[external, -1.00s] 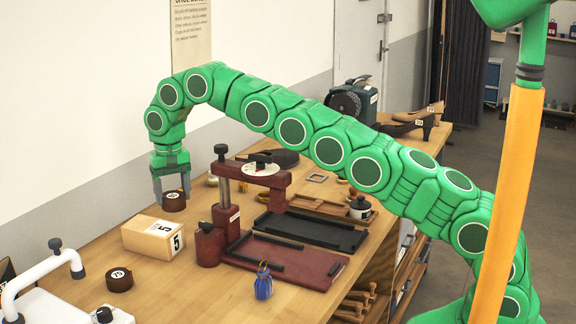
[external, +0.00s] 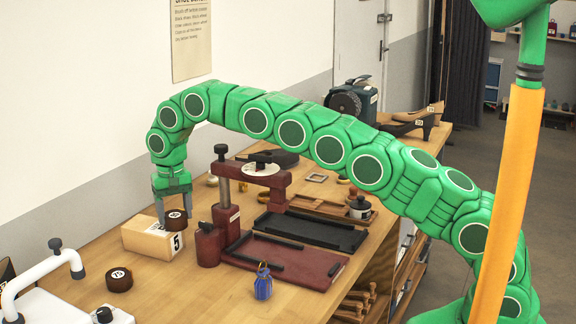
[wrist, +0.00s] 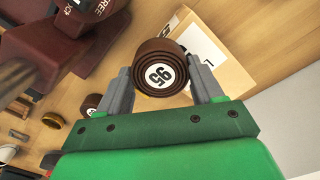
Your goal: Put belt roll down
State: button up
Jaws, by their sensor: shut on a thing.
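My gripper (external: 174,212) is shut on a dark brown belt roll (external: 177,222) with a round white number label. In the wrist view the belt roll (wrist: 160,67) sits between the two grey fingers of my gripper (wrist: 161,76), its label facing the camera. In the external view the roll overlaps the back right part of a cardboard box (external: 146,238) marked 5. The box (wrist: 213,40) also shows behind the roll in the wrist view. I cannot tell whether the roll touches the box.
Another brown roll (external: 119,279) lies on the wooden table at the front left, near a white-handled device (external: 45,270). A dark red press (external: 210,243) stands just right of the box. Bare tabletop (external: 190,290) lies in front of the box.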

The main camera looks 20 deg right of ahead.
aim_at(176, 214)
jog(key=o, duration=1.1)
jog(key=shift+r, duration=3.75)
jog(key=shift+r, duration=0.1)
